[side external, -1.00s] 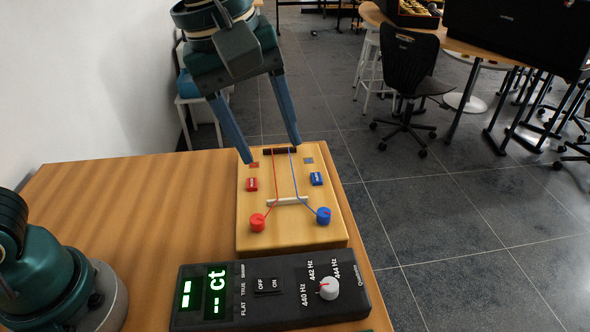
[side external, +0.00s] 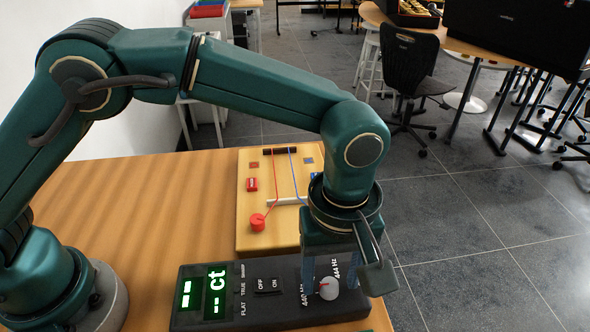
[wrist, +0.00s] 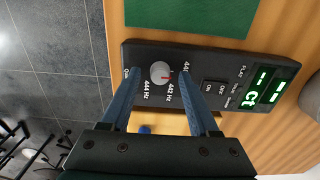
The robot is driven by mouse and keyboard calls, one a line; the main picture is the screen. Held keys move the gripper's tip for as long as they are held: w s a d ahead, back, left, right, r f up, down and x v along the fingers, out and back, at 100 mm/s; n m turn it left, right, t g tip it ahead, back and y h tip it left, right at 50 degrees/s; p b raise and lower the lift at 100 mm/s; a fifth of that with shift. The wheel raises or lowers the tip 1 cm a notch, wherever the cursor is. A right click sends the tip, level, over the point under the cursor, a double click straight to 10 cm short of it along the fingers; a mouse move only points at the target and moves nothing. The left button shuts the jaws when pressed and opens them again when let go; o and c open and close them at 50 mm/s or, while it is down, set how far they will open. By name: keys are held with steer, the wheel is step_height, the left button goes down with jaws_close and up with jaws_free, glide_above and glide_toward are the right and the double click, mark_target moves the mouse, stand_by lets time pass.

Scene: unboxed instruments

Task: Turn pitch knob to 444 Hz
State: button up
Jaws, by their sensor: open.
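The pitch knob (side external: 328,289) is a small round grey-white knob with a red mark, on the right part of the black tuner (side external: 275,312). It also shows in the wrist view (wrist: 159,72). Labels 440 Hz, 442 Hz and 444 Hz surround it. The red mark points roughly toward the 440–442 Hz side; its exact setting is hard to tell. My gripper (wrist: 160,80) points down over the tuner with blue fingers open, one on each side of the knob. Whether they touch it is unclear. The green display (side external: 202,293) shows dashes and "ct".
A wooden board (side external: 268,239) with a red knob (side external: 257,221), wires and small blocks lies behind the tuner. My arm hides its right part. A green sheet (wrist: 187,18) lies in front of the tuner. The table's right edge is close. The wooden table (side external: 150,210) is clear to the left.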

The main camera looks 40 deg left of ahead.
steer(key=shift+f, duration=0.35)
jaws_close()
